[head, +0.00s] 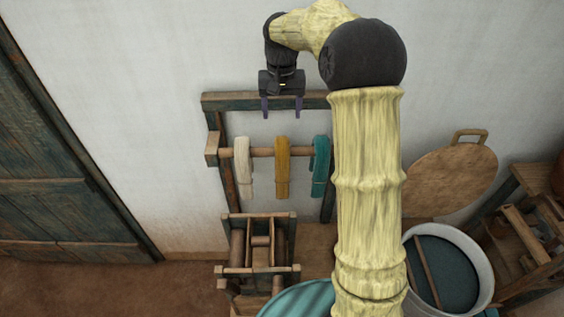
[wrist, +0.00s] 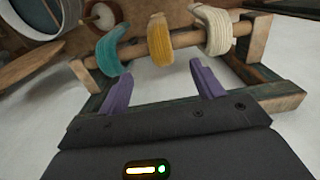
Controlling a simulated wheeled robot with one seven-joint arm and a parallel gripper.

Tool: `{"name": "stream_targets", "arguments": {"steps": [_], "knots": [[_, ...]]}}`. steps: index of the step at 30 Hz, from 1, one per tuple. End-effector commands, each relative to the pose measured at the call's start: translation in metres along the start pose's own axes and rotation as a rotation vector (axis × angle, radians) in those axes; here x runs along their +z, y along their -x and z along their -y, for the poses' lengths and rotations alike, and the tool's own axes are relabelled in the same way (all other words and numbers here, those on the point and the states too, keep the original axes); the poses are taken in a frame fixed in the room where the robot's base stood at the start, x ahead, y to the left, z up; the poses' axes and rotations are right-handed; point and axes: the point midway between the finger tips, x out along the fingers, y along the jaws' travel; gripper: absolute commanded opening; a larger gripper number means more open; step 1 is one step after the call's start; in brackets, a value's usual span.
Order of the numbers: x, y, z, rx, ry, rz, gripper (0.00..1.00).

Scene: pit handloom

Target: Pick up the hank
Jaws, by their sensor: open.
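Three hanks hang side by side over a wooden rod (head: 262,152) on a rack: a white hank (head: 242,165), a mustard-yellow hank (head: 282,165) and a teal hank (head: 320,165). In the wrist view the order is reversed: teal (wrist: 110,50), yellow (wrist: 159,40), white (wrist: 213,30). My gripper (head: 282,107) is open and empty, its two purple fingers pointing down in front of the rack's top bar in the head view. In the wrist view the fingertips (wrist: 160,72) are apart, with the yellow hank beyond the gap between them. No hank is touched.
The rack's dark top beam (head: 232,101) runs close by my fingers. A wooden frame with rollers (head: 258,240) stands below the hanks. At right are a round wooden lid (head: 450,180), a white tub (head: 480,270) of dark liquid and a wooden bench. A plank door (head: 60,170) is at left.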

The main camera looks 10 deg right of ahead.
Motion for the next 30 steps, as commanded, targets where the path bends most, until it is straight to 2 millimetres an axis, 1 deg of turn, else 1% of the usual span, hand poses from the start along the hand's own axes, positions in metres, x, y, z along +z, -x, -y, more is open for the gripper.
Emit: {"name": "stream_targets", "arguments": {"steps": [9, 12, 15, 25, 30], "knots": [[0.0, -0.054, 0.0, 0.0, -0.001, 0.004, 0.66], [0.0, -0.065, 0.0, 0.0, -0.001, 0.003, 0.66], [-0.001, -0.07, 0.001, -0.001, 0.0, -0.001, 0.66], [-0.001, -0.071, 0.001, 0.0, 0.001, 0.001, 0.66], [-0.005, -0.086, -0.001, -0.001, -0.001, 0.004, 0.66]]}}
